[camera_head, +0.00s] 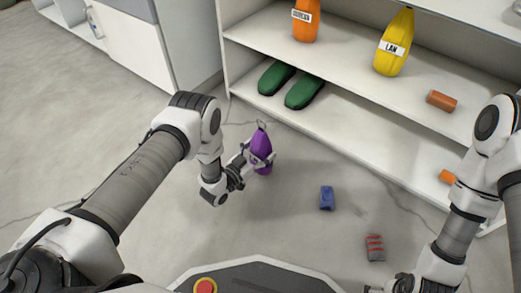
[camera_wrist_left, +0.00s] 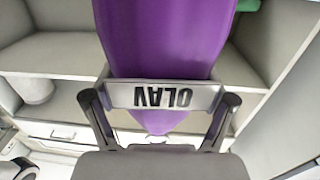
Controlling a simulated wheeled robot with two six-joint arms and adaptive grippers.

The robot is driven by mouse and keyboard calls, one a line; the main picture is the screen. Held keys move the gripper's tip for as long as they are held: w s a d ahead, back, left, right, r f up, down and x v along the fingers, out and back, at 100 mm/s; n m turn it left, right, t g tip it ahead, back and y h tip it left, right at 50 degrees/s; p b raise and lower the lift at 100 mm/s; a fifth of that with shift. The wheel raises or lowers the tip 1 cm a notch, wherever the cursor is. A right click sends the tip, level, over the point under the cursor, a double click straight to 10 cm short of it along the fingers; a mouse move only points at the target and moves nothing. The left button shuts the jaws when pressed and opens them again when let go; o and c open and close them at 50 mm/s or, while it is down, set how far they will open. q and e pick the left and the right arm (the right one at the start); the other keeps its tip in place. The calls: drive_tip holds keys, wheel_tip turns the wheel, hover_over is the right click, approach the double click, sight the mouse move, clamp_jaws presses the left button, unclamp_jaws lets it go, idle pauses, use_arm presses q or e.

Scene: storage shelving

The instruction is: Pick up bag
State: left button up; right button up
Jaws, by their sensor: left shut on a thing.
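A purple bag (camera_head: 261,146) with a loop on top hangs upright in my left gripper (camera_head: 248,162), in front of the shelf unit. In the left wrist view the purple bag (camera_wrist_left: 165,40) fills the upper middle, with a pale label reading OLAV. The left gripper (camera_wrist_left: 160,110) has a finger on each side of the label and is shut on the bag. An orange bag (camera_head: 306,22) and a yellow bag (camera_head: 394,45) labelled LAN stand on the upper shelf. My right gripper (camera_head: 400,284) is at the bottom edge, partly cut off; its fingers are unclear.
Green shoes (camera_head: 304,92) rest on the lower shelf (camera_head: 370,130). Orange cylinders (camera_head: 441,101) lie on the shelves at right. A blue item (camera_head: 327,198) and a grey-red item (camera_head: 375,248) lie on the floor. Floor at left is clear, beside a white cabinet (camera_head: 135,45).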

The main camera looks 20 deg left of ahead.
use_arm(q)
wheel_tip(320, 180, up, 2)
drive_tip(key=shift+r+p, duration=0.15)
drive_tip(key=shift+p, duration=0.45)
drive_tip(key=s+a+p, duration=0.7)
drive_tip(key=s+a, duration=0.3)
drive_tip(key=a, duration=0.2)
drive_tip(key=shift+s+r, duration=0.25)
use_arm(e)
wheel_tip(320, 180, up, 9)
drive_tip(key=s, duration=0.1)
drive_tip(key=shift+s+r+g, duration=0.2)
drive_tip(key=shift+s+g, duration=0.1)
drive_tip(key=shift+s, duration=0.1)
drive_tip(key=shift+a, duration=0.1)
